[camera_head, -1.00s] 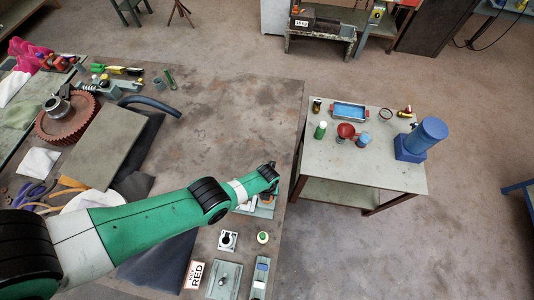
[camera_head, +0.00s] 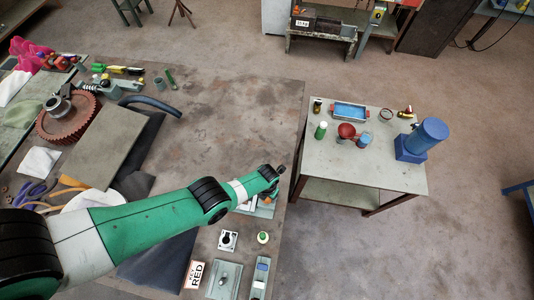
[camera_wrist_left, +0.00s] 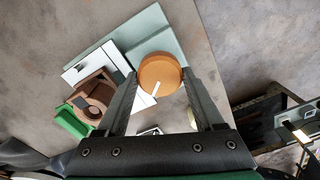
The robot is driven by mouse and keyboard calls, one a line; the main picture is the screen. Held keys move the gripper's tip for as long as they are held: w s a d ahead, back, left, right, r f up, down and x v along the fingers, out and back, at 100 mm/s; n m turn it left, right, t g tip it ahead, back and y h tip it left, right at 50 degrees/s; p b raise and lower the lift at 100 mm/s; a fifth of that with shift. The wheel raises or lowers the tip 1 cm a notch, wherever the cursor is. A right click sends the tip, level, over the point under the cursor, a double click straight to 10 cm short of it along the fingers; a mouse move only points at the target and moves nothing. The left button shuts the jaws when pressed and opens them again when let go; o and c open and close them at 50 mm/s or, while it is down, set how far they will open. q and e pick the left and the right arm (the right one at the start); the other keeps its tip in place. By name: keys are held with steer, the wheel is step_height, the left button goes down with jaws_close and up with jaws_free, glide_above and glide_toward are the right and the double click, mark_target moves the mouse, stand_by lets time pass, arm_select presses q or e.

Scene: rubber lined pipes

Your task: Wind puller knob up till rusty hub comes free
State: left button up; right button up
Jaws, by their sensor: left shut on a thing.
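In the left wrist view, the orange round knob (camera_wrist_left: 160,72) with a white pointer mark lies between the fingertips of my left gripper (camera_wrist_left: 160,80), which is shut on it. Beside it, a brown rusty round part (camera_wrist_left: 94,97), apparently the hub, sits by a white block on a grey-green plate (camera_wrist_left: 155,30). How the hub is seated cannot be made out. In the head view, my left gripper (camera_head: 276,175) is at the right edge of the big bench, and my arm hides most of the fixture under it. My right gripper is not in view.
A green part (camera_wrist_left: 72,122) sits beside the hub. A side table (camera_head: 385,165) stands to the right. The middle of the bench is clear.

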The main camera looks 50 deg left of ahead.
arm_select(q)
steer(key=o, duration=1.4)
